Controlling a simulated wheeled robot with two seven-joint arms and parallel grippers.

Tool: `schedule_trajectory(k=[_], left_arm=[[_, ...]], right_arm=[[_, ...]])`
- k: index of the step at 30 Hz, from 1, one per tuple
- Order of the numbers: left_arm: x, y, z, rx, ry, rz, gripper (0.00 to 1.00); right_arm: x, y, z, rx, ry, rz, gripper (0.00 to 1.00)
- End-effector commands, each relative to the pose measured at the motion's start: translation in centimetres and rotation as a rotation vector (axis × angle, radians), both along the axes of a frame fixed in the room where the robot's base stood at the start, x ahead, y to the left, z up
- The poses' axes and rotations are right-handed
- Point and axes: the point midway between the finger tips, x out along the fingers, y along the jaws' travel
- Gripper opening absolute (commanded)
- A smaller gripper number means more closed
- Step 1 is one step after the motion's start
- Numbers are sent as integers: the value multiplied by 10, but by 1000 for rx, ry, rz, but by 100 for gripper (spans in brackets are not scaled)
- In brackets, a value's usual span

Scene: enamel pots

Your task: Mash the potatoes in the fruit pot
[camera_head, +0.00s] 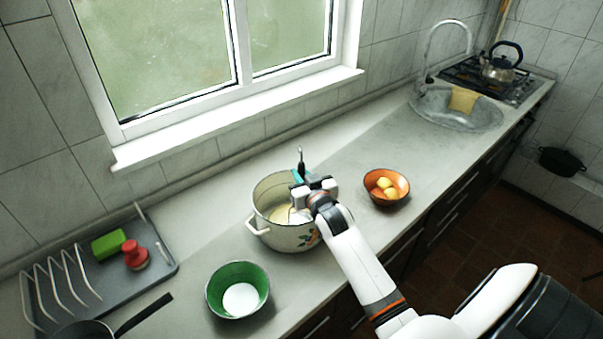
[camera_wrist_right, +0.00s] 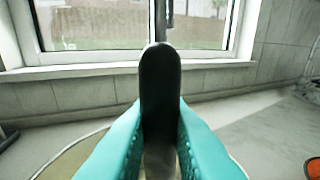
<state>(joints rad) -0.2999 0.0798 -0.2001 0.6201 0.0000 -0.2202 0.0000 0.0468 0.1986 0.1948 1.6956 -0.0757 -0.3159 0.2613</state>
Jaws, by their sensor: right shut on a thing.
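The fruit pot (camera_head: 270,229), cream enamel with a fruit picture on its side, stands upright on the counter in the head view. Pale yellowish contents (camera_head: 280,213) show inside it; single potatoes cannot be made out. My right gripper (camera_head: 299,178) is over the pot's right rim. It is shut on a dark upright handle (camera_wrist_right: 160,85), seen between the teal fingers in the right wrist view. The handle's top (camera_head: 301,154) shows above the gripper in the head view. The tool's lower end is hidden, so its kind and contact are unclear. My left gripper is not in view.
An orange bowl (camera_head: 401,181) with yellow round items stands right of the pot. A green bowl (camera_head: 262,282) is in front. A grey dish rack (camera_head: 171,264) with a green sponge (camera_head: 109,244) is at left. A window sill (camera_head: 240,118) runs behind.

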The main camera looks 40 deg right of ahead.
Motion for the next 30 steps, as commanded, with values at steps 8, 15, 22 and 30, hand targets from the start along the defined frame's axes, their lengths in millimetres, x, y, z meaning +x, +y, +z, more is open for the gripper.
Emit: schedule_trajectory(k=[8, 15, 22, 30], left_arm=[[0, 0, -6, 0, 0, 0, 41], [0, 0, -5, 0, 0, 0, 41], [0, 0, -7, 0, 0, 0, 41], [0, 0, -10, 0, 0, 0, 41]], right_arm=[[0, 0, -9, 0, 0, 0, 0], [0, 0, -8, 0, -1, 0, 0], [0, 0, -10, 0, -1, 0, 0], [0, 0, -16, 0, 0, 0, 0]])
